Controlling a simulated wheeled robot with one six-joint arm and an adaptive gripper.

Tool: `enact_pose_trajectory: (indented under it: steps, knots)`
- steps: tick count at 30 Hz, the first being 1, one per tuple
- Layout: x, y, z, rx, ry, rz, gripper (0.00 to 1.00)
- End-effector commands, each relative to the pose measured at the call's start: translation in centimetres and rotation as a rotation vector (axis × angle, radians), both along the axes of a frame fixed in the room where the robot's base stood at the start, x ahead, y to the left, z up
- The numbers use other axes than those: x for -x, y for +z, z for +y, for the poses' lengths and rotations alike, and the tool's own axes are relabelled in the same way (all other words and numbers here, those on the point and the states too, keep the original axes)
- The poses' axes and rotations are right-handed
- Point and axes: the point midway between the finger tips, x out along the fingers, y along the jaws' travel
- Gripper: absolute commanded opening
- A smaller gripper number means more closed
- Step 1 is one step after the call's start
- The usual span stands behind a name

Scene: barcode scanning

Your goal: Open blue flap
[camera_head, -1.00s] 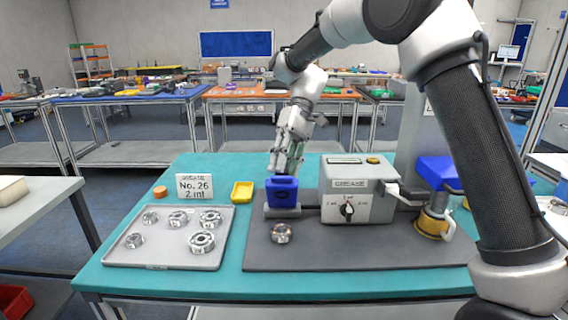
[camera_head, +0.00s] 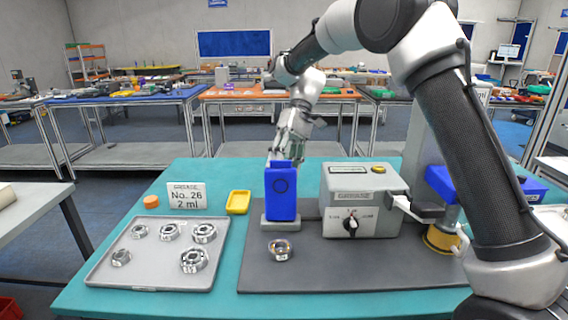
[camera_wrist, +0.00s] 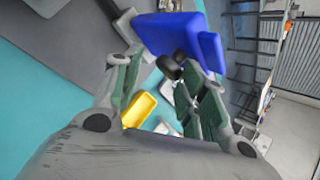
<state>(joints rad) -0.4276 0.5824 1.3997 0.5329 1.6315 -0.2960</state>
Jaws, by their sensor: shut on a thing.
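The blue flap (camera_head: 282,196) stands upright on a small grey base on the dark mat, left of the grease machine (camera_head: 362,202). A round mark shows on its front face. My gripper (camera_head: 282,157) reaches down behind it and is at its top edge. The exact contact is partly hidden by the flap and fingers.
A bearing (camera_head: 280,250) lies on the dark mat (camera_head: 345,270) in front of the flap. A grey tray (camera_head: 150,278) with several bearings, a yellow dish (camera_head: 238,202), a sign (camera_head: 187,195) and an orange cap (camera_head: 151,201) are to the left.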

Motion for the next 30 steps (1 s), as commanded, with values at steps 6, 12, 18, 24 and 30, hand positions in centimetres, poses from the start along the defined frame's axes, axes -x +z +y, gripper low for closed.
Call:
enact_pose_trajectory:
  steps: [6,12,18,24,30]
  knots:
    - [-0.05,-2.00,0.06,0.018,-0.001,0.016,0.01]
    - [-0.05,-2.04,0.15,0.018,0.000,0.017,0.00]
    - [-0.03,-2.04,0.19,0.018,0.001,0.017,0.00]
    - [0.05,-2.01,0.32,0.016,-0.003,0.020,0.51]
    - [0.01,-1.95,0.22,0.015,-0.003,0.020,0.51]
